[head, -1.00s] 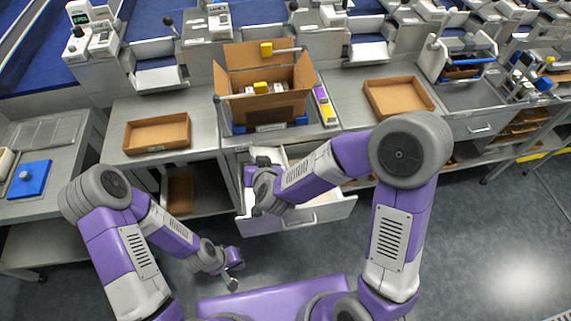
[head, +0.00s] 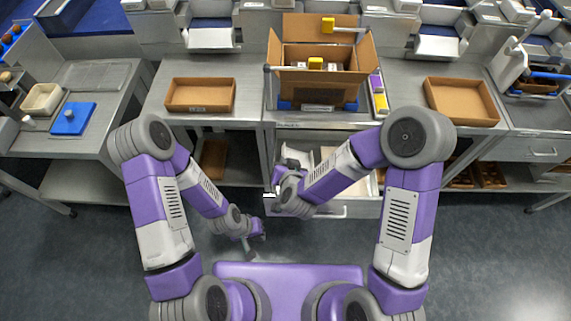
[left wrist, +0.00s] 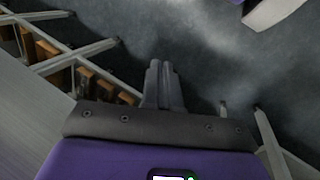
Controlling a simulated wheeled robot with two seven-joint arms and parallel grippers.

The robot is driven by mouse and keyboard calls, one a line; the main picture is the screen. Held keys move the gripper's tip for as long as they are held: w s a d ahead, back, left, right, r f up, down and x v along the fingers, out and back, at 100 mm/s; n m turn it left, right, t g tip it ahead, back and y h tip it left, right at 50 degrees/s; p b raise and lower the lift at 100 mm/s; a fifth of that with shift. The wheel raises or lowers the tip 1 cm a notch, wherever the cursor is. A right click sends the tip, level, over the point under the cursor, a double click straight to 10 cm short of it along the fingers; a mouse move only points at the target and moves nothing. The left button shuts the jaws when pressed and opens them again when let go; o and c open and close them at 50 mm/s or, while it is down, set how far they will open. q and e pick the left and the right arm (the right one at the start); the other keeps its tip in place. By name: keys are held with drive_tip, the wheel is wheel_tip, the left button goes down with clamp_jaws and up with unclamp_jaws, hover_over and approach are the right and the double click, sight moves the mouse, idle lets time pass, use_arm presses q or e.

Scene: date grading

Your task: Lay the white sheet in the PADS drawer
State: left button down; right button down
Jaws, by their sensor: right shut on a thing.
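An open drawer (head: 335,212) stands below the counter in the middle of the head view, its handle on the front and pale surfaces inside. I cannot read a PADS label on it. My right gripper (head: 277,193) is at the drawer's left side, shut. A small white piece (head: 268,195) shows at its fingertips, seemingly the white sheet, mostly hidden by the gripper and arm. My left gripper (head: 248,248) hangs low over the floor, in front of the drawer and apart from it. In the left wrist view its fingers (left wrist: 164,85) are together and empty.
A blue board (head: 73,118) lies on the left table. The floor before the counter is clear.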

drive_tip(key=shift+f+b, duration=0.55)
drive_tip(key=shift+b, duration=0.1)
use_arm(q)
drive_tip(key=shift+f, duration=0.55)
use_arm(e)
drive_tip(key=c, duration=1.3)
unclamp_jaws()
use_arm(q)
drive_tip(key=shift+r, duration=0.1)
use_arm(e)
drive_tip(key=shift+r, duration=0.15)
